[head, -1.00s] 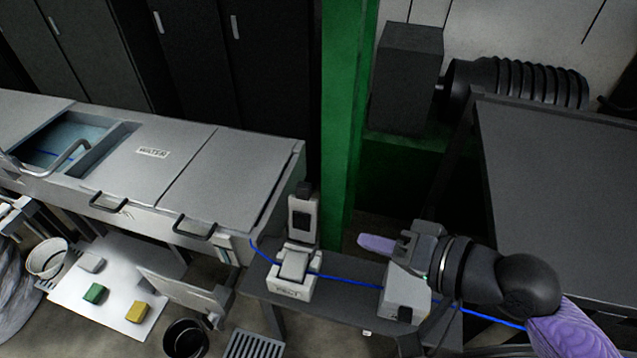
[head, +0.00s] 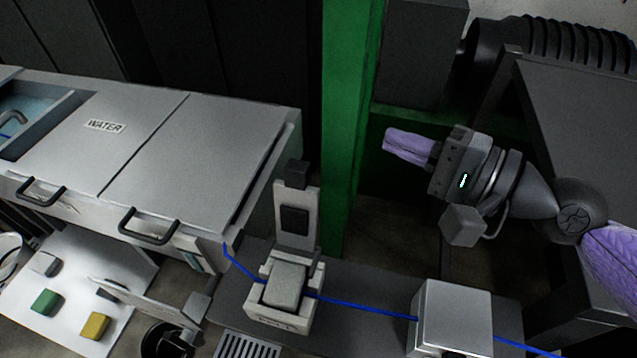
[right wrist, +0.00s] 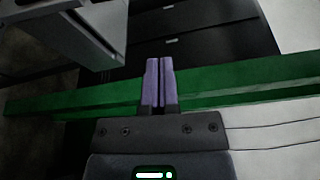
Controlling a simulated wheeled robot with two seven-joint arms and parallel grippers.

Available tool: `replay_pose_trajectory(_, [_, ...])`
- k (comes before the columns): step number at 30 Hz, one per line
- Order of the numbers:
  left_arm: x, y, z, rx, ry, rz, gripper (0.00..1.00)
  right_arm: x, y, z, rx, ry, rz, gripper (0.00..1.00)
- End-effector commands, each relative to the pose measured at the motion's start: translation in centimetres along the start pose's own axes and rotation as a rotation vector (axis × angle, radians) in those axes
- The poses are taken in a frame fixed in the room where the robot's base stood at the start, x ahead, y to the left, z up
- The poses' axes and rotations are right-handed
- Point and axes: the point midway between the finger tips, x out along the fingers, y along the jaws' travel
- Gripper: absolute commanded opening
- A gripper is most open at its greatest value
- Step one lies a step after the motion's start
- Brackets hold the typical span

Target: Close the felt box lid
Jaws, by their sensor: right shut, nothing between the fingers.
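The felt box (head: 268,312) is a small white box on the dark bench, with a grey pad in it. Its lid (head: 296,215) stands upright at the back, open, with a dark patch on its inner face. The blue cable (head: 345,303) runs through the box and on through a metal block to the right. My right gripper (head: 388,143) has purple fingers and is raised to the upper right of the lid, apart from it. It is shut and empty; the right wrist view also shows its fingers together (right wrist: 158,82). My left gripper is not in view.
A silver block (head: 452,318) sits on the bench (head: 375,283) right of the box. A green post (head: 347,110) rises behind the lid. The water tank (head: 190,150) stands left. Green (head: 46,302) and yellow (head: 95,325) blocks lie on a white board.

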Motion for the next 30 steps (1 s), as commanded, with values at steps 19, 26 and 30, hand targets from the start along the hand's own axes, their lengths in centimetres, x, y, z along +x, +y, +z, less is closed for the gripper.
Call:
replay_pose_trajectory(19, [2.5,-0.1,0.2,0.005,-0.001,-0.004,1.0,6.8,5.8,-1.1,0.011,0.0,0.001,0.0])
replay_pose_trajectory(26, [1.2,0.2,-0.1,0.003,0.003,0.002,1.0,10.2,5.9,-0.1,0.011,-0.002,0.01,0.0])
replay_pose_trajectory(30, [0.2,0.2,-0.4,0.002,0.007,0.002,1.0,9.5,6.0,1.8,0.01,-0.001,0.01,0.0])
